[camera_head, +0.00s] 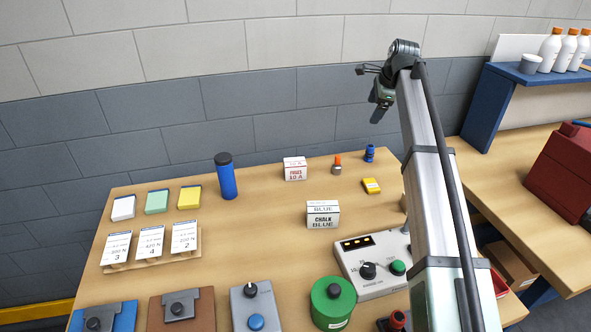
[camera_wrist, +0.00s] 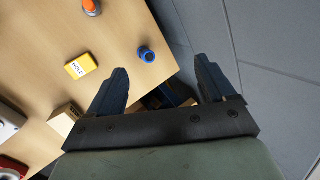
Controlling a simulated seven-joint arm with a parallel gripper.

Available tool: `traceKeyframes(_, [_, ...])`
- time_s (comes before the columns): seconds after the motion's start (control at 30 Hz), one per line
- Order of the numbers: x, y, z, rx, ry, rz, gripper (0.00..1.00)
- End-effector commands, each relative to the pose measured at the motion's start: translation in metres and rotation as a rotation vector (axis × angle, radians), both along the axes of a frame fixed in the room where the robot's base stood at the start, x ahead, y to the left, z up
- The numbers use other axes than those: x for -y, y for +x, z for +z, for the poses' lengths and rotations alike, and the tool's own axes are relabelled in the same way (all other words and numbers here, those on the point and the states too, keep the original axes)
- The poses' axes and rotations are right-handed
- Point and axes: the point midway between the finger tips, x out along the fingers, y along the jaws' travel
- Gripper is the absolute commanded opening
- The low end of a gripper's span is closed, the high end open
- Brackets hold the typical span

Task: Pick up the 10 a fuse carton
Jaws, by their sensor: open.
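The 10 A fuse carton (camera_head: 295,169) is a small white box with red print, standing at the back middle of the table in the head view. I do not make it out in the wrist view. My gripper (camera_head: 379,102) is raised above and to the right of the carton, beyond the table's back right corner. In the wrist view my gripper (camera_wrist: 158,85) has its two dark fingers spread apart with nothing between them.
A control box (camera_head: 372,264) sits nearer.

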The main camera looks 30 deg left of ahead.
Motion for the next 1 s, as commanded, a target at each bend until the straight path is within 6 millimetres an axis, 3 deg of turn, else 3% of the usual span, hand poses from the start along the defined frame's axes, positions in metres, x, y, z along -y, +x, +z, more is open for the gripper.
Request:
traceKeyframes(0.03, [-0.025, -0.016, -0.007, -0.028, -0.029, 0.028, 0.83])
traceKeyframes(0.2, [-0.088, -0.070, -0.025, -0.111, -0.136, 0.092, 0.83])
traceKeyframes(0.43, [-0.151, -0.139, -0.044, -0.194, -0.272, 0.154, 0.83])
traceKeyframes(0.63, [-0.175, -0.171, -0.050, -0.224, -0.338, 0.178, 0.83])
traceKeyframes(0.87, [-0.179, -0.178, -0.060, -0.231, -0.352, 0.181, 0.83])
traceKeyframes(1.0, [-0.178, -0.178, -0.078, -0.232, -0.351, 0.180, 0.83])
